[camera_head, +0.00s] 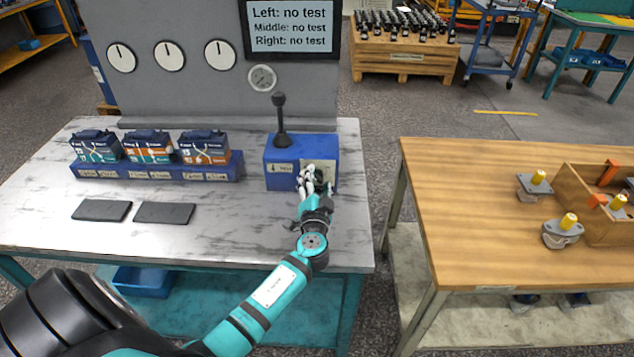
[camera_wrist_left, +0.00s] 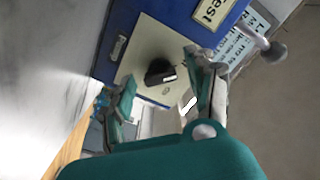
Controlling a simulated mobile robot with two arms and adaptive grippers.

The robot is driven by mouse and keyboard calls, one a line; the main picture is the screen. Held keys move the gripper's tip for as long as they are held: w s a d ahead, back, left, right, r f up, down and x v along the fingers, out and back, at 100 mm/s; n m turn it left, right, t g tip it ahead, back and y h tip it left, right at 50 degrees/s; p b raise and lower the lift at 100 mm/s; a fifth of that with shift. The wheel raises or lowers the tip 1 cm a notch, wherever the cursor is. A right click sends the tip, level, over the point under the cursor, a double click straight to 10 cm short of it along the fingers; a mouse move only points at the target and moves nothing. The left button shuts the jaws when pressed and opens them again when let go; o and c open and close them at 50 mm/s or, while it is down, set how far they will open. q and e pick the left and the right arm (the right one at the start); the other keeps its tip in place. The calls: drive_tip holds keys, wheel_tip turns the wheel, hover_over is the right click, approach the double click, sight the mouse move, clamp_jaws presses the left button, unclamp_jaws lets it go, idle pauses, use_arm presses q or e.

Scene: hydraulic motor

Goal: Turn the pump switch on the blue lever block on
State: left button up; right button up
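The blue lever block (camera_head: 279,181) stands at the right end of the grey table, with an upright black lever (camera_head: 281,122) on top. It also shows in the left wrist view (camera_wrist_left: 175,18). A black rotary knob (camera_wrist_left: 158,74), the pump switch, sits on a cream plate (camera_wrist_left: 145,45) on the block's face. My left gripper (camera_head: 316,178) is at the right part of the block's front and hides the knob in the head view. In the left wrist view its fingers (camera_wrist_left: 160,80) are spread, with the knob showing between them. I cannot tell whether they touch it. My right gripper is not in view.
A blue rack (camera_head: 150,173) with three battery-like boxes and two dark pads (camera_head: 101,210) lie left on the table. A grey panel with dials and a screen (camera_head: 292,28) reading "no test" stands behind. A wooden table (camera_head: 450,190) with pump parts is at right, across a gap.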

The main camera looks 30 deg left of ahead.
use_arm(q)
drive_tip(key=c, duration=1)
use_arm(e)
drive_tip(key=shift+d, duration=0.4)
